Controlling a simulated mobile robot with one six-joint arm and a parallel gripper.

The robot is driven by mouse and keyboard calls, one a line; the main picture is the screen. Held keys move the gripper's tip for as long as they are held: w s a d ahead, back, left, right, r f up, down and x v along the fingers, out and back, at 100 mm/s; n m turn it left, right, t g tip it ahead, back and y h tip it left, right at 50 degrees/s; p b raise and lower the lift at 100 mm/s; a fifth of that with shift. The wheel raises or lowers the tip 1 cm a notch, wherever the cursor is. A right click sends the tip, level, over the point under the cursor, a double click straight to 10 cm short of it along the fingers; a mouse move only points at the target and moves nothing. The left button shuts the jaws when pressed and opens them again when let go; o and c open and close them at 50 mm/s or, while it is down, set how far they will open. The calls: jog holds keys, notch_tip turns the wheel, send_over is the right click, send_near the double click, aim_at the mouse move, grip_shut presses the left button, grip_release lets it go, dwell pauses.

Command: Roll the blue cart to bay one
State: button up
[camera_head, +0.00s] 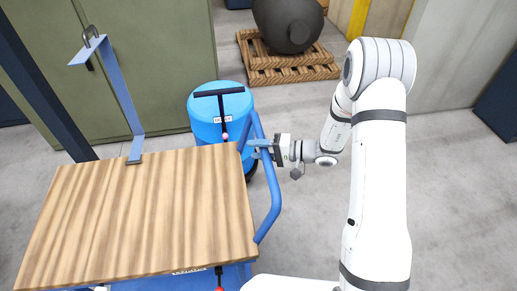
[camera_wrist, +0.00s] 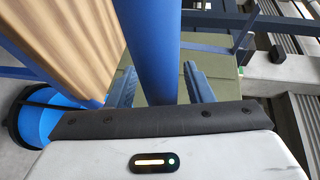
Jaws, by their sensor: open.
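The blue cart has a striped wooden top (camera_head: 150,215) and a tubular blue handle (camera_head: 272,195) along its right end. My gripper (camera_head: 259,146) reaches the upper part of this handle from the right. In the wrist view, the blue handle tube (camera_wrist: 153,45) runs between my gripper's two blue fingers (camera_wrist: 160,88). The fingers stand apart on either side of the tube, with gaps visible. The cart's wheels are hidden under the top. I see no marking that I can tell as bay one.
A blue drum (camera_head: 205,118) stands close behind the cart's far right corner. A blue bracket with a hook (camera_head: 118,88) rises at the far edge. Green cabinets (camera_head: 160,60) stand behind. A pallet (camera_head: 285,70) bears a dark round vessel (camera_head: 288,22). Floor at right is clear.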

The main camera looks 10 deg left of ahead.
jog(key=shift+c, duration=0.6)
grip_shut()
